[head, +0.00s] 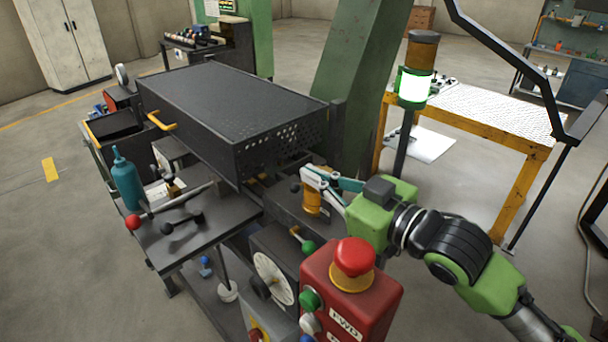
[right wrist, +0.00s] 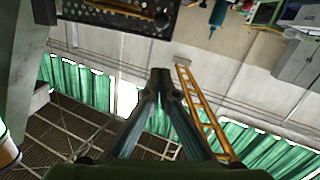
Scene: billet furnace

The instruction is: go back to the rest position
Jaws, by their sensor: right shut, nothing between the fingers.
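My right gripper (head: 308,176) reaches in from the right in the head view, in front of the black perforated housing (head: 215,105) of the furnace. Its fingers are above and beside a small orange-yellow cylinder (head: 312,203); I cannot tell whether they touch it. In the right wrist view, my right gripper (right wrist: 160,78) has its fingertips together with nothing between them. My left gripper is not in view.
A red control box (head: 350,285) with a red mushroom button (head: 354,257) stands close in front. A signal lamp (head: 415,85) glows behind my right wrist. A yellow-framed table (head: 480,115) stands behind the arm. A teal bottle (head: 126,182) stands at left.

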